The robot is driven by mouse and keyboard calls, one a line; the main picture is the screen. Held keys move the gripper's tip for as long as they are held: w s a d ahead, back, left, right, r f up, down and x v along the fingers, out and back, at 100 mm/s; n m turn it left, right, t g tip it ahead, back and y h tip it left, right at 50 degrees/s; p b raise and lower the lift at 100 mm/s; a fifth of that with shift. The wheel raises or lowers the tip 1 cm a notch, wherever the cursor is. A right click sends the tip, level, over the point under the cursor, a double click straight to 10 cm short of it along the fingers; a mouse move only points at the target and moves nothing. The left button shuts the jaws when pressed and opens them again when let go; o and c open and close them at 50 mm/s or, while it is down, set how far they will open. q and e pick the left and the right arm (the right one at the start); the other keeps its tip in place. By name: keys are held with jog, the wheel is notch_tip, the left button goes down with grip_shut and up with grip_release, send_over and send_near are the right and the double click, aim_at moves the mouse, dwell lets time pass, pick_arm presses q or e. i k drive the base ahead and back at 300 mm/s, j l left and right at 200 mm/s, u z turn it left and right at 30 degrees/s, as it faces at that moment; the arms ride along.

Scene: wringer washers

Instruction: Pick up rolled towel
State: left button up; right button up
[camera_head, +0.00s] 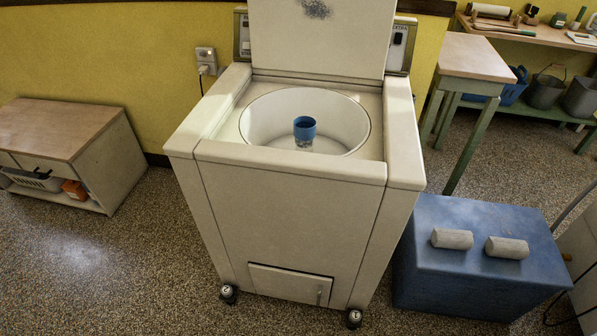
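Two short grey rolls that look like rolled towels lie on top of a blue box at the lower right. The left rolled towel (452,238) and the right rolled towel (507,248) lie on their sides, apart from each other. The blue box (440,278) stands on the floor beside the washer. Neither of my grippers is in view.
A cream top-loading washer (280,220) on casters stands in the middle, lid raised, with a blue-topped post (305,128) in its tub. A low cabinet (62,130) is at left. A small wooden table (474,58) and a workbench (545,32) stand behind the box.

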aim_at(442, 238)
jog(key=i+l+u, duration=0.1)
jog(key=i+l, duration=0.25)
jog(key=i+j+z, duration=0.15)
jog(key=z, duration=2.95)
